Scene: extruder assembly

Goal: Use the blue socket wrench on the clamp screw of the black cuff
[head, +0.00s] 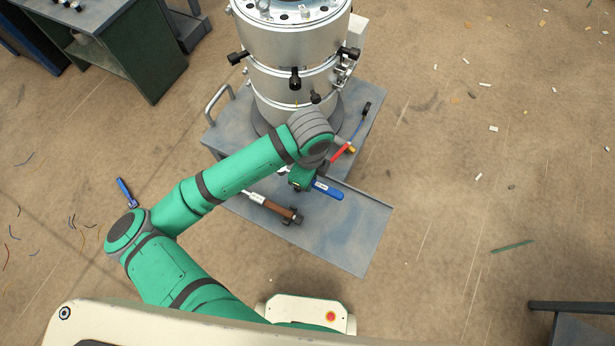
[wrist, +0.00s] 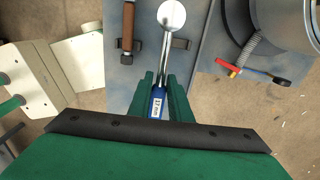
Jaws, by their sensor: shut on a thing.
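The blue socket wrench (head: 328,190) shows its blue handle beside my gripper (head: 301,180) in the head view. In the wrist view my gripper (wrist: 160,84) is shut on the wrench's blue handle (wrist: 158,104), which has a white label. Its steel shaft runs forward from the fingers to a round bright head (wrist: 172,16), held over the grey work surface. The steel cylinder (head: 297,80) of the extruder stands just beyond my gripper in the head view and carries several black knobs. I cannot clearly make out the black cuff or its clamp screw; my arm covers part of the cylinder's foot.
A brown-handled tool (head: 276,208) lies on the grey platform (head: 350,235), with a black holder at its end. A red-handled lever (head: 340,154) sits right of my wrist. A blue-handled piece (head: 126,192) is at left. A green cabinet (head: 125,50) stands back left. Floor at right is mostly open.

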